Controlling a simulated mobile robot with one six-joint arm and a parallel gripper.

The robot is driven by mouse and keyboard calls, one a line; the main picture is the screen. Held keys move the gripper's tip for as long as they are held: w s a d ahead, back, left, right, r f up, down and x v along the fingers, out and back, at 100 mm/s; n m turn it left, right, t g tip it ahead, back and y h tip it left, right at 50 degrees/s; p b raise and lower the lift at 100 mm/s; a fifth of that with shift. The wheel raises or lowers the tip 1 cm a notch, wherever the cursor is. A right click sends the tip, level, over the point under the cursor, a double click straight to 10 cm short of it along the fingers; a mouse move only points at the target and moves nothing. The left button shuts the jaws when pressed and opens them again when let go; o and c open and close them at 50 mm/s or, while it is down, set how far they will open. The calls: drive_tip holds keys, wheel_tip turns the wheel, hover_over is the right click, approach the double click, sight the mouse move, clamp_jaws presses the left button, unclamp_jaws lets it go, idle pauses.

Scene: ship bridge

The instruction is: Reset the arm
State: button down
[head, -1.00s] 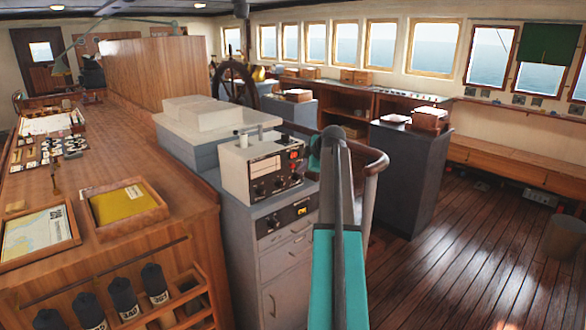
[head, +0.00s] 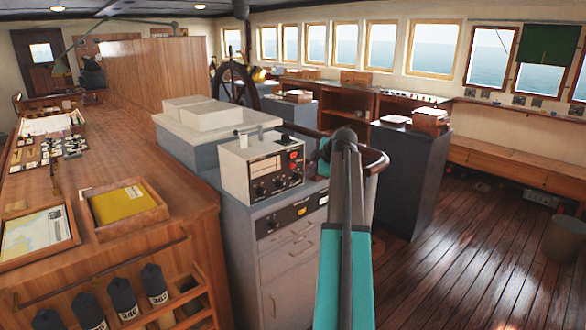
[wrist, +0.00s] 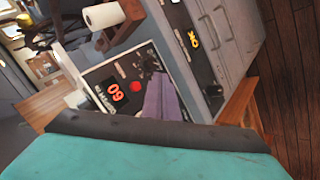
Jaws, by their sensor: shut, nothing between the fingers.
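My arm (head: 346,270), with teal sides and a grey middle, rises from the bottom edge of the head view, in front of the grey console cabinet (head: 285,275). My gripper (wrist: 154,76) shows in the wrist view as greyish-purple fingers past a teal and dark part of my own arm. The fingers are shut and empty. They appear in front of the instrument panel (wrist: 115,90), apparently with nothing held. I cannot make out the fingers in the head view.
A white instrument box (head: 262,170) stands on the cabinet, close left of my arm. A wooden chart counter (head: 110,195) fills the left.

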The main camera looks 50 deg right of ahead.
drive_tip(key=shift+f, duration=0.1)
idle(0.4)
drive_tip(key=s+a+f+m+g+y+p, duration=0.1)
drive_tip(key=a+f+m+g+y, duration=0.2)
drive_tip(key=a+f, duration=1.7)
drive_tip(key=s+a+f+m+g+y+p, duration=0.1)
drive_tip(key=s+a+f+m+g, duration=0.2)
drive_tip(key=a+f, duration=1.7)
drive_tip(key=s+a+f+m+g+b, duration=0.1)
drive_tip(key=s+a+f+g, duration=0.4)
drive_tip(key=s+a+f, duration=0.75)
drive_tip(key=s+a+f+g, duration=0.1)
drive_tip(key=s+a+f, duration=0.2)
drive_tip(key=s, duration=0.3)
drive_tip(key=s+a+f+m+g+h, duration=0.1)
drive_tip(key=s+a+f, duration=0.2)
drive_tip(key=s+f, duration=0.1)
drive_tip(key=s+a+f+m+g+b, duration=0.1)
drive_tip(key=s+a+f, duration=0.2)
drive_tip(key=s, duration=0.4)
drive_tip(key=shift+s+a+f+h, duration=0.2)
drive_tip(key=shift+s+a+h, duration=0.1)
